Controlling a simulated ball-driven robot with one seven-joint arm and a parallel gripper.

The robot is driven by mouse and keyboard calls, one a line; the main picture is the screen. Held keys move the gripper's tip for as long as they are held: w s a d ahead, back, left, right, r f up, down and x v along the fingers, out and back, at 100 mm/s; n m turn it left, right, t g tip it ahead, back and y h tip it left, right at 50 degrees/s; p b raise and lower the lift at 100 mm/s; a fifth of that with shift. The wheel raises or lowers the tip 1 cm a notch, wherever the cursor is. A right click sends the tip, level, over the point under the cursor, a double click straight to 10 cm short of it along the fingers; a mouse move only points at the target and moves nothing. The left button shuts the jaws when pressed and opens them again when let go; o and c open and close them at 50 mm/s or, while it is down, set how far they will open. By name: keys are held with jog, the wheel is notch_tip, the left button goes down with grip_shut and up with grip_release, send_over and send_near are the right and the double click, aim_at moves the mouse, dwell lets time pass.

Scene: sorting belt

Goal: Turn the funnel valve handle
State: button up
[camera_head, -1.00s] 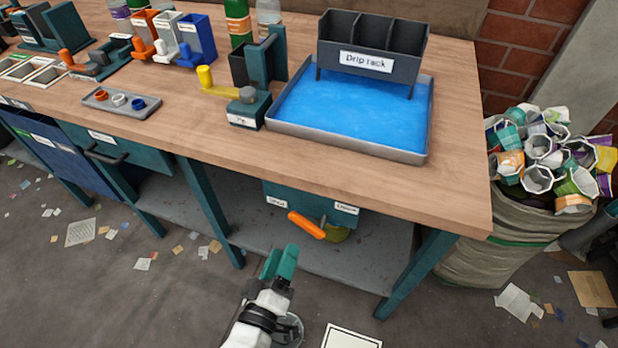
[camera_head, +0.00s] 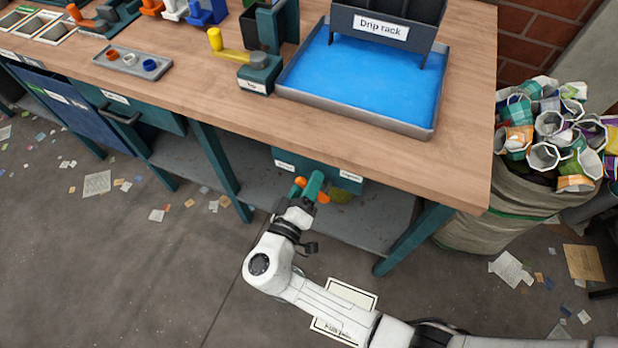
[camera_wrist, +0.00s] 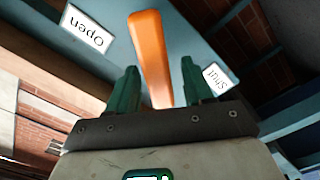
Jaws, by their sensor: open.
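The orange funnel valve handle (camera_head: 323,197) is under the bench's front edge, on a teal panel, and is partly hidden by my gripper in the head view. In the wrist view the handle (camera_wrist: 148,35) stands lengthwise, with its lower end between my two green fingers. My gripper (camera_wrist: 159,68) is open around it, with a gap showing on each side. In the head view my gripper (camera_head: 312,183) is at the handle. Upside down in the wrist view, an "Open" label (camera_wrist: 87,28) is left of the handle and a "Shut" label (camera_wrist: 215,80) is right.
The wooden bench top (camera_head: 220,110) overhangs the panel. On it are a blue-filled tray (camera_head: 435,115) with a drip rack (camera_head: 380,30) and a yellow-handled tap (camera_head: 235,56). A bench leg (camera_head: 415,238) and a cup-filled sack (camera_head: 475,215) stand to the right. Open floor lies in front.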

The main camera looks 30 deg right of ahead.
jog(key=shift+w+d, duration=0.3)
jog(key=shift+d, duration=0.1)
grip_shut()
dwell(0.4)
